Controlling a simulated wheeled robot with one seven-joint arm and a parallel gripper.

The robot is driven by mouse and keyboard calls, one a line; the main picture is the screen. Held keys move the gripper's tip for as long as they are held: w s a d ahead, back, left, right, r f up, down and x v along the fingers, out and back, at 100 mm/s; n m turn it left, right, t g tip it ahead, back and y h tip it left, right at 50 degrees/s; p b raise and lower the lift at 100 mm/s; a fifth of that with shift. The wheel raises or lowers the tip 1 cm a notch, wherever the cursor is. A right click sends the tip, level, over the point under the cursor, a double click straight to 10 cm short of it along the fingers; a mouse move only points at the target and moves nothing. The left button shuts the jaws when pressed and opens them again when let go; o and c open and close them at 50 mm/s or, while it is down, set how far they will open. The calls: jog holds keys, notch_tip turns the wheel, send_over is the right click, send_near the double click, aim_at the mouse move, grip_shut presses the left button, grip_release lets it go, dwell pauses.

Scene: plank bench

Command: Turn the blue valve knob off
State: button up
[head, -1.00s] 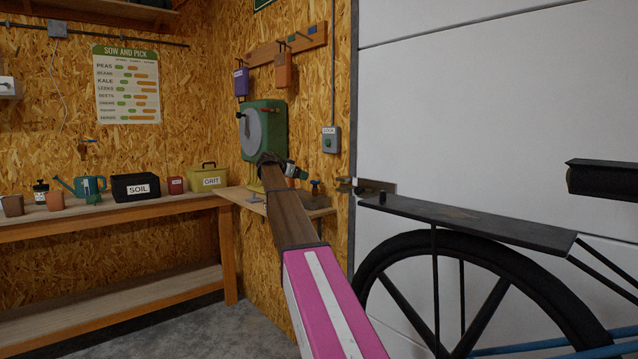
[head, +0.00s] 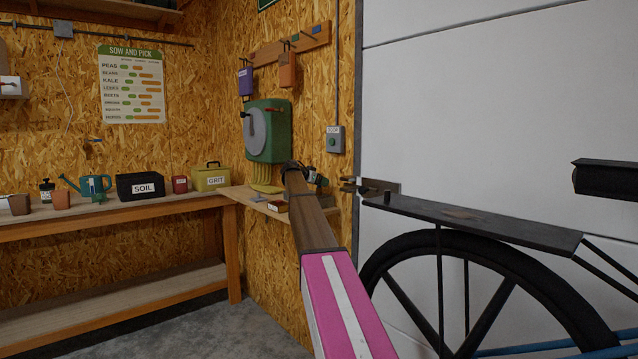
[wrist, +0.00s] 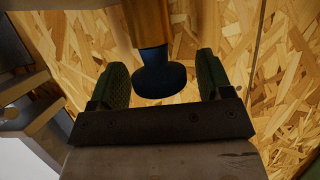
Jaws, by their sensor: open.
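The blue valve knob (wrist: 158,80) shows in the wrist view, dark blue and round, on the end of a brass-coloured stem (wrist: 150,22). My gripper (wrist: 163,76) is open, with one green-padded finger on each side of the knob. There are visible gaps between the knob and both fingers, so it is not gripped. In the head view my gripper (head: 312,177) is at the small corner shelf by the door frame, and it and my arm hide most of the valve there.
A green reel-like unit (head: 279,132) hangs on the wall left of my gripper. The wooden shelf (head: 243,194) lies below. A door switch box (head: 335,140) and a metal latch (head: 375,187) are close on the right. A bicycle (head: 470,225) stands in the right foreground.

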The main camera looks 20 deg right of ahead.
jog(key=c, duration=0.9)
jog(key=shift+n+t, duration=0.3)
jog(key=shift+t, duration=0.1)
jog(key=shift+s+n+t+y, duration=0.15)
jog(key=shift+n+t+y, duration=0.45)
jog(key=shift+n+t, duration=0.2)
jog(key=n+t+y, duration=0.2)
jog(key=n+t, duration=0.1)
jog(key=shift+n, duration=0.3)
jog(key=n+t+y, duration=0.1)
jog(key=n+y, duration=0.1)
jog(key=n+t+y, duration=0.1)
jog(key=n+y, duration=0.1)
jog(key=y, duration=0.1)
jog(key=shift+r+t, duration=0.1)
jog(key=shift+t, duration=0.3)
jog(key=shift+n+t+y, duration=0.4)
jog(key=shift+n+y, duration=1.5)
jog(key=shift+y, duration=0.1)
